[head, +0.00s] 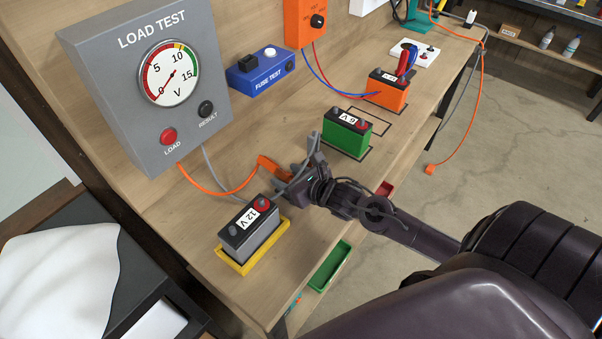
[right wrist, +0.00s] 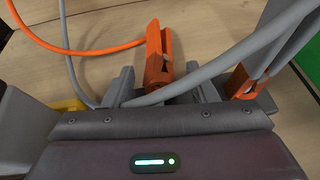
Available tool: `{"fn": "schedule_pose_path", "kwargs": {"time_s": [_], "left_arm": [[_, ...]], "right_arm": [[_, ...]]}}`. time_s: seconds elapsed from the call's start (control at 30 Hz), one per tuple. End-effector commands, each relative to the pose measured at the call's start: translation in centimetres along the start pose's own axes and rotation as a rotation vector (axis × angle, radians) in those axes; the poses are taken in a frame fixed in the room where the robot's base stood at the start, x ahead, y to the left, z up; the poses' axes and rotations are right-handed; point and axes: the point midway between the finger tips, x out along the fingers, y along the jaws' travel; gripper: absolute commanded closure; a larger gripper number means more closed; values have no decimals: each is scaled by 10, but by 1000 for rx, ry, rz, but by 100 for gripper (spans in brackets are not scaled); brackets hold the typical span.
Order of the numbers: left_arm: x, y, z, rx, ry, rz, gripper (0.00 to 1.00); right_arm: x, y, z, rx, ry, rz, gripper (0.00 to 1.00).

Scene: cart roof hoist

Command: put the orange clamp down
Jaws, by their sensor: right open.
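The orange clamp (head: 269,167) is by the tips of my right gripper (head: 299,160), on the end of an orange lead. In the right wrist view the clamp (right wrist: 157,52) lies over the bench, ahead of and between the open fingers. My right gripper (right wrist: 165,88) is open. A grey cable (right wrist: 190,80) crosses between its fingers, beside the clamp's near end. A second orange part (right wrist: 238,82) shows by the right finger; I cannot tell what it belongs to. Whether the clamp fully rests on the bench is hard to tell. My left gripper is not in view.
The grey load tester (head: 115,75) stands at the left. A 12 V battery (head: 248,233) sits in a yellow tray (head: 236,268) near the front edge. A green 6 V battery (head: 345,136) stands just beyond my gripper. Bare bench (head: 240,150) lies left of the clamp.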

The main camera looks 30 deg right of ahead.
Motion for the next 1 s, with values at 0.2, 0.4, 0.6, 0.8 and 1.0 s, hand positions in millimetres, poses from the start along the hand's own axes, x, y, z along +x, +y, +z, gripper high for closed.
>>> {"fn": "schedule_pose_path", "kwargs": {"time_s": [0.2,0.4,0.6,0.8,1.0], "left_arm": [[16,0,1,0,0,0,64],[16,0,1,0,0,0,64],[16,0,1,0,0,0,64],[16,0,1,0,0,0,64],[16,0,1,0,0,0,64]], "right_arm": [[-33,-7,-6,-4,4,3,48],[-51,-8,-3,0,1,1,48],[-55,-8,-2,0,0,1,48],[-55,-8,-2,1,0,0,48],[-55,-8,-2,1,0,0,48]]}}
